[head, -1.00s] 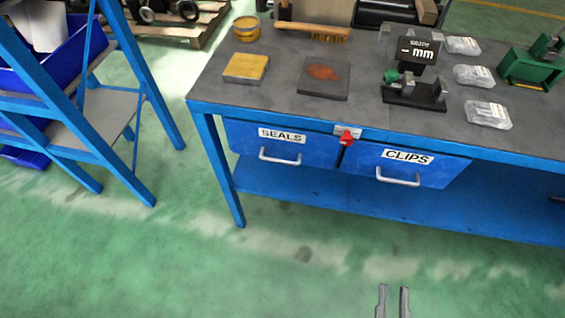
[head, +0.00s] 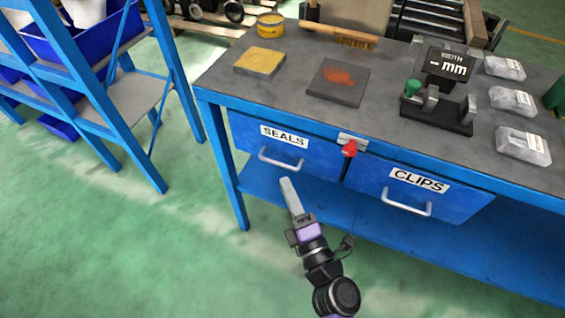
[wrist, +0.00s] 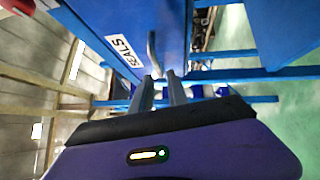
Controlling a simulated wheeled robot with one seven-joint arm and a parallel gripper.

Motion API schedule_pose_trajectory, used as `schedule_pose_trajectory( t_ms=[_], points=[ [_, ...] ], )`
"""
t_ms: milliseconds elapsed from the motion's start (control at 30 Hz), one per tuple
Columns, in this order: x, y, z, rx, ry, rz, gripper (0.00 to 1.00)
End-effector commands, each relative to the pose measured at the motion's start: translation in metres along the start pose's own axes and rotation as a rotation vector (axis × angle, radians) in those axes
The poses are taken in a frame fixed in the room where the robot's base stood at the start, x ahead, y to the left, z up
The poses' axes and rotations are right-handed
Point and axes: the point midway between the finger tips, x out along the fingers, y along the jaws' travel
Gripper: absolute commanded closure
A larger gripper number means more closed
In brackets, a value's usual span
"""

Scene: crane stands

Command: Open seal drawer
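The blue seals drawer (head: 250,140) appears closed under the left part of the workbench, with a "SEALS" label and a pale bar handle (head: 281,161). My gripper (head: 287,181) is just in front of and slightly below this handle. In the wrist view my gripper (wrist: 160,77) has two fingers spread with a gap between them. The handle (wrist: 153,52) shows just beyond the fingertips, roughly in line with the gap. I cannot tell whether they touch. A red knob or latch (head: 349,148) sits on a metal plate between the two drawers.
The blue clips drawer (head: 415,192) is to the right. The bench top (head: 300,110) carries pads, a brush, a gauge and clear boxes. A blue lower shelf (head: 400,225) runs beneath. A blue rack (head: 110,100) stands at left. The green floor in front is open.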

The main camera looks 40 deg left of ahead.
Motion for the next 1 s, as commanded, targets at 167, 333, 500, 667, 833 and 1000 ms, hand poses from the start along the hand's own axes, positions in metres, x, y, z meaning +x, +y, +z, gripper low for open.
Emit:
schedule_pose_trajectory(
  t_ms=[167,333,500,667,833,1000],
  points=[
    [0.011,0.003,-0.001,-0.035,0.007,0.008,0.80],
    [0.037,0.003,-0.002,-0.032,0.008,0.010,0.80],
    [0.061,0.003,-0.002,-0.031,0.007,0.009,0.80],
    [0.075,0.003,-0.001,-0.029,0.005,0.008,0.80],
    [0.078,0.004,-0.001,-0.029,0.004,0.008,0.80],
    [0.078,0.004,-0.001,-0.028,0.004,0.008,0.82]
  ],
)
